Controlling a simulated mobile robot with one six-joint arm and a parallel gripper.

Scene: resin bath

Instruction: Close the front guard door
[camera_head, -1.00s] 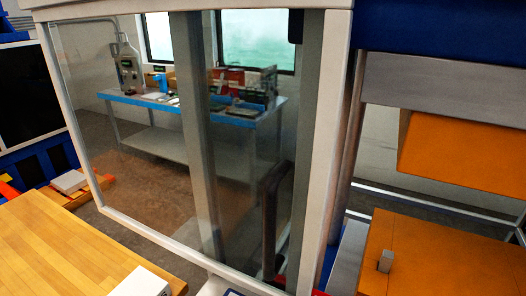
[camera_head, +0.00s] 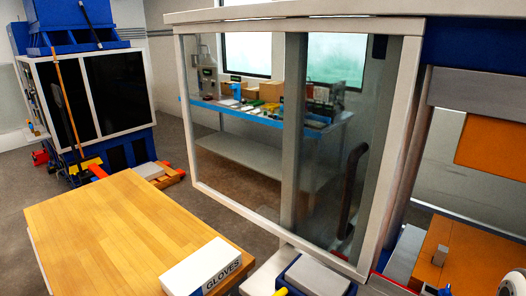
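The front guard door appears as a clear pane (camera_head: 330,160) with a grey upright edge (camera_head: 294,130) inside a large white frame (camera_head: 405,130). A dark curved handle (camera_head: 348,195) stands upright on the right part of the glass. I cannot tell for certain how far the door stands open, since the clear panes overlap in view. My gripper is not in view, and nothing is seen touching the handle.
A wooden table (camera_head: 120,215) with a glove box (camera_head: 205,268) stands at the front left. A grey-topped unit (camera_head: 315,275) is below the frame. Orange blocks (camera_head: 450,245) are at the right. Grey floor (camera_head: 175,125) is free beyond the table.

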